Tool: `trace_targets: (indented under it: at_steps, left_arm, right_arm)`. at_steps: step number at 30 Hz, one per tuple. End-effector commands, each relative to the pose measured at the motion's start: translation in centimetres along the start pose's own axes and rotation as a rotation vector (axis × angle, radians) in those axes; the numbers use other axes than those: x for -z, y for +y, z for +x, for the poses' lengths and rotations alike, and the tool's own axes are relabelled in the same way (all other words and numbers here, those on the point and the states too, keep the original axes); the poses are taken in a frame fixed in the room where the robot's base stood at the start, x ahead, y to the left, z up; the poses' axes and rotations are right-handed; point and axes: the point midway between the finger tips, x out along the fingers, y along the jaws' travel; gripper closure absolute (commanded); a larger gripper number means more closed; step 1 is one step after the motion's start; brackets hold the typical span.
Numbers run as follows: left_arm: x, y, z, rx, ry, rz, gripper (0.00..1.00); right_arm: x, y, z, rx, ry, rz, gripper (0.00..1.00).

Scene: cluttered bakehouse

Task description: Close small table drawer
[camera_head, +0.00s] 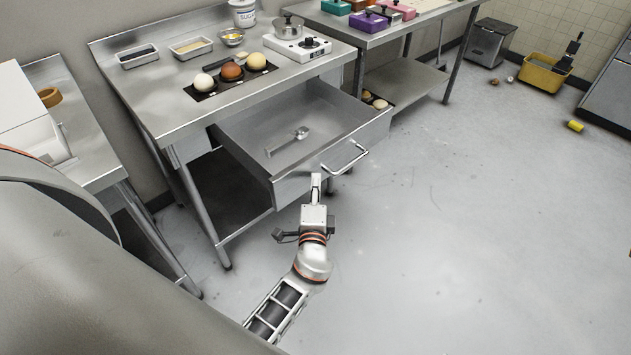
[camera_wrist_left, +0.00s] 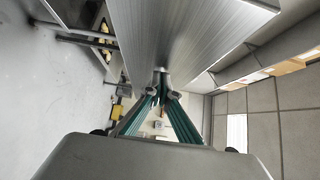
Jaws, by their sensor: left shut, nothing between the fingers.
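The small table drawer (camera_head: 292,186) hangs pulled out from under the metal table (camera_head: 165,112) in the head view. Its bar handle (camera_head: 345,160) is on the front panel. A metal utensil (camera_head: 287,143) lies inside. My left gripper (camera_head: 316,180) is shut and empty at the drawer front, just left of the handle. In the left wrist view its fingertips (camera_wrist_left: 160,74) meet close below a large brushed metal panel (camera_wrist_left: 180,35), which looks like the drawer front. I cannot tell whether they touch it. My right gripper is not in view.
The tabletop holds a dark tray with several round items (camera_head: 231,71), a white scale (camera_head: 296,48) and metal pans (camera_head: 137,56). Another metal table (camera_head: 378,38) stands behind to the right. The grey floor (camera_head: 460,220) right of the drawer is clear.

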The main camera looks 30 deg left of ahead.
Motion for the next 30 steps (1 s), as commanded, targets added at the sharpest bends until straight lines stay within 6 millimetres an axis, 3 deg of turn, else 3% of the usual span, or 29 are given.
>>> trace_targets:
  at_steps: [8, 14, 20, 30]
  left_arm:
    - [-0.1, 0.0, 0.1, 0.0, 0.0, 0.0, 1.0]
    - [-1.3, 0.0, 1.3, 0.002, -0.002, 0.002, 1.0]
    - [-4.2, 0.1, 4.2, 0.004, -0.003, 0.003, 1.0]
    - [-10.9, 0.2, 10.8, 0.002, -0.002, 0.004, 1.0]
  right_arm:
    - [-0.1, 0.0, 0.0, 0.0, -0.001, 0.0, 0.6]
    - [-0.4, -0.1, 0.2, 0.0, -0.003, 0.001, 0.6]
    - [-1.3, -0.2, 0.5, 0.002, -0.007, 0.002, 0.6]
    - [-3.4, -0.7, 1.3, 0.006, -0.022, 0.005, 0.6]
